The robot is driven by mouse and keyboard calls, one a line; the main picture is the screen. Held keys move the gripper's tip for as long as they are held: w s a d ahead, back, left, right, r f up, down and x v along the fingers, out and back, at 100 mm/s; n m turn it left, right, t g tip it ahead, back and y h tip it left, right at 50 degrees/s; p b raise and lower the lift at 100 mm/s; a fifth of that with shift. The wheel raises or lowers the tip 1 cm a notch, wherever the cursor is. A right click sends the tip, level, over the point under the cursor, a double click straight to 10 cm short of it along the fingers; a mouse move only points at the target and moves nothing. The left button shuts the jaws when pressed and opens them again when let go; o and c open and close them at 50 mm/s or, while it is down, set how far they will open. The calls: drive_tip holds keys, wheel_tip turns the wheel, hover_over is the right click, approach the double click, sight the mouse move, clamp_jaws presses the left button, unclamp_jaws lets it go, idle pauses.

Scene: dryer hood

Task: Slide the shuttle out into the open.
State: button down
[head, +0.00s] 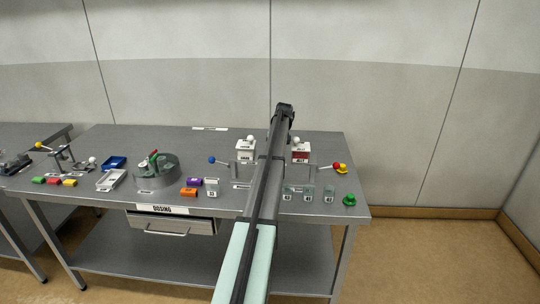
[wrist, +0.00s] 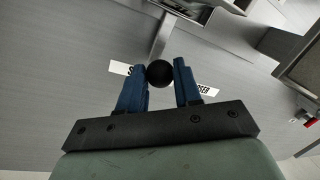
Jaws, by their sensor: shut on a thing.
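In the wrist view my gripper (wrist: 161,66) has its blue fingers closed on a black ball knob (wrist: 159,75). The knob sits at the near end of a flat grey bar (wrist: 163,38), which runs up to a grey housing at the top of the view. The bar and knob look like the shuttle's handle; the shuttle's body cannot be made out. A white label (wrist: 120,68) lies behind the fingers, its text partly hidden. In the head view my arm covers the gripper and the shuttle.
The steel bench (head: 225,145) holds a white box (head: 245,150) and a red-and-white box (head: 300,153) on either side of my arm. A blue-knobbed lever (head: 212,160), a red-knobbed lever (head: 337,166), clear cups (head: 307,194) and a round fixture (head: 155,172) stand around.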

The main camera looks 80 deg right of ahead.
drive_tip(key=c, duration=0.8)
unclamp_jaws()
drive_tip(key=r, duration=0.4)
drive_tip(key=s+d+r, duration=0.1)
drive_tip(key=r, duration=0.4)
drive_tip(key=s+r, duration=0.1)
drive_tip(key=r, duration=0.3)
drive_tip(key=shift+s+d+r, duration=0.1)
drive_tip(key=shift+d+r, duration=0.15)
drive_tip(key=shift+r, duration=0.05)
